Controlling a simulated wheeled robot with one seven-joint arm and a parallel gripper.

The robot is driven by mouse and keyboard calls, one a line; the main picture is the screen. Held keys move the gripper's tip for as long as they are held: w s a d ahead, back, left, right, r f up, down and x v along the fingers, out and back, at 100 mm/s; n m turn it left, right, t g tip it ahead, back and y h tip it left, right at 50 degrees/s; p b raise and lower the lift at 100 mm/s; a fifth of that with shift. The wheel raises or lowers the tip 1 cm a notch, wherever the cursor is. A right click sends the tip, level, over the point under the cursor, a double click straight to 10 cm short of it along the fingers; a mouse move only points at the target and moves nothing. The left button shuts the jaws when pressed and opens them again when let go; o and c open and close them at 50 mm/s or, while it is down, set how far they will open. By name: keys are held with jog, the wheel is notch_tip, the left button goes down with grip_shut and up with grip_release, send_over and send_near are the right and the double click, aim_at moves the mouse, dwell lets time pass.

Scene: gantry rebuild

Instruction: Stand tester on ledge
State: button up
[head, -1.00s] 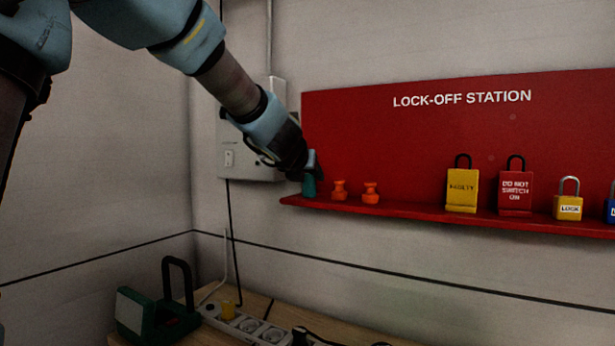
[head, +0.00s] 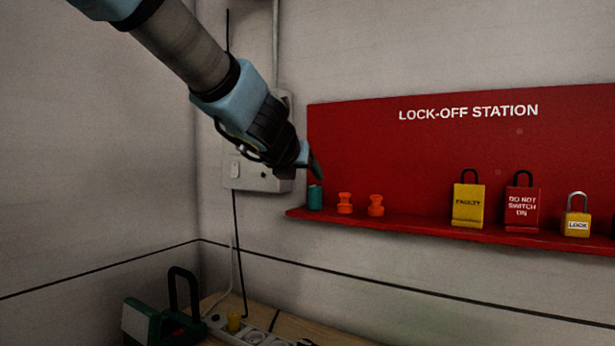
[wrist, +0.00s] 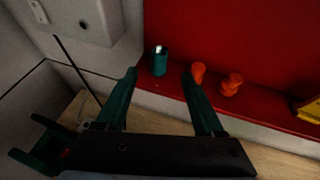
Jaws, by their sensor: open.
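The tester, a small teal cylinder (head: 315,197), stands upright at the left end of the red ledge (head: 420,226). It also shows in the wrist view (wrist: 159,62), with a bright spot at its top. My gripper (head: 312,168) is above the tester in the head view. In the wrist view its two dark green fingers (wrist: 160,75) are spread apart, with the tester beyond the gap between their tips. Nothing is held. The fingers look clear of the tester.
Two orange knobs (head: 345,203) (head: 376,205) stand just right of the tester. Further right are a yellow tag lock (head: 468,202), a red tag lock (head: 522,205) and a yellow padlock (head: 577,222). A grey wall box (head: 245,172) is at left. A power strip and green device (head: 150,322) sit below.

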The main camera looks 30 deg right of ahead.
jog(key=w+a+f+n+g+y, duration=0.1)
jog(key=w+a+f+n+y, duration=0.3)
jog(key=a+f+n, duration=0.6)
jog(key=w+a+f+n+y, duration=0.35)
jog(key=a+f+n, duration=0.25)
jog(key=a+n, duration=0.65)
jog(key=s+a+f+n+g+y, duration=0.1)
jog(key=s+a+f+n+g, duration=0.2)
jog(key=s+a+f+n, duration=0.3)
jog(key=s+a+f+n+g+y, duration=0.1)
jog(key=s+a+f+n+g, duration=0.2)
jog(key=s+a+f+n, duration=0.3)
jog(key=a+f+n, duration=0.2)
jog(key=a+n, duration=0.3)
jog(key=n, duration=0.4)
jog(key=shift+s+a+f+n+g, duration=0.15)
jog(key=shift+s+n+g, duration=0.1)
jog(key=shift+n+g, duration=0.15)
jog(key=shift+f+b, duration=0.35)
jog(key=shift+f, duration=0.1)
